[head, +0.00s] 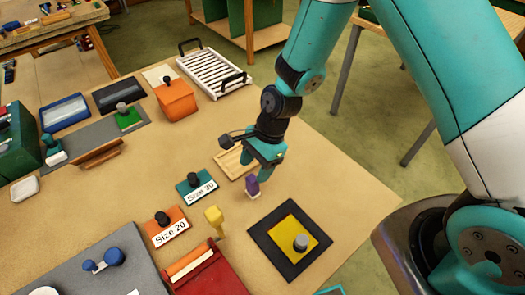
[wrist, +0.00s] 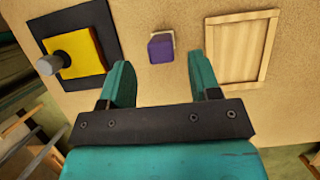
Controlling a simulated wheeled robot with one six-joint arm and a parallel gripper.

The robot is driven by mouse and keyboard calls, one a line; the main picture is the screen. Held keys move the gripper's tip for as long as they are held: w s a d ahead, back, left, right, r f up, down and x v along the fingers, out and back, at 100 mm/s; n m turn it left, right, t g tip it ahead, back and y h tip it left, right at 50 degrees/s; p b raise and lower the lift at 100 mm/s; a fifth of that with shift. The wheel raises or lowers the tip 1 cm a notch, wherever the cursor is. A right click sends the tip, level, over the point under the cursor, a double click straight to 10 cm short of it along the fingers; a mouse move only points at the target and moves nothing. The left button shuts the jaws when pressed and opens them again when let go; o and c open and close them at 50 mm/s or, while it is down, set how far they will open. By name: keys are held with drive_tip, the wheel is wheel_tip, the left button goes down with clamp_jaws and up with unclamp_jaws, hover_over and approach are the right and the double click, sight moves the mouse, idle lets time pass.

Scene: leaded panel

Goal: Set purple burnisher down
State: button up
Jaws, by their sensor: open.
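The purple burnisher (head: 252,187) stands on the tan tabletop in the head view, just below my gripper's fingers. In the wrist view the purple burnisher (wrist: 161,48) shows as a purple block with a pale edge behind it, beyond the gap between the two teal fingers. My gripper (head: 265,167) is open, and in the wrist view the open gripper (wrist: 160,70) has nothing between its fingers. The burnisher looks upright and apart from both fingers. Its underside is hidden.
A shallow wooden tray (wrist: 269,49) lies on one side of the burnisher, and a black-bordered yellow plate with a grey knob (head: 300,243) on the other. A yellow tool (head: 214,217) and a teal "Size 30" block (head: 196,190) stand nearby. Bare tabletop surrounds the burnisher.

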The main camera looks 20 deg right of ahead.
drive_tip(key=s+d+r+n+b, duration=0.15)
drive_tip(key=r+n, duration=0.25)
drive_tip(key=r, duration=0.5)
drive_tip(key=s+d+r+n, duration=0.1)
drive_tip(key=s+r+n, duration=0.3)
drive_tip(key=r, duration=0.5)
drive_tip(key=s+d+r+n+t, duration=0.1)
drive_tip(key=s+d+r+n, duration=0.1)
drive_tip(key=s+r+n, duration=0.5)
drive_tip(key=s+n, duration=0.3)
drive_tip(key=n, duration=0.2)
drive_tip(key=shift+d+r+n+t, duration=0.3)
drive_tip(key=shift+d+t, duration=0.05)
drive_tip(key=shift+t, duration=0.05)
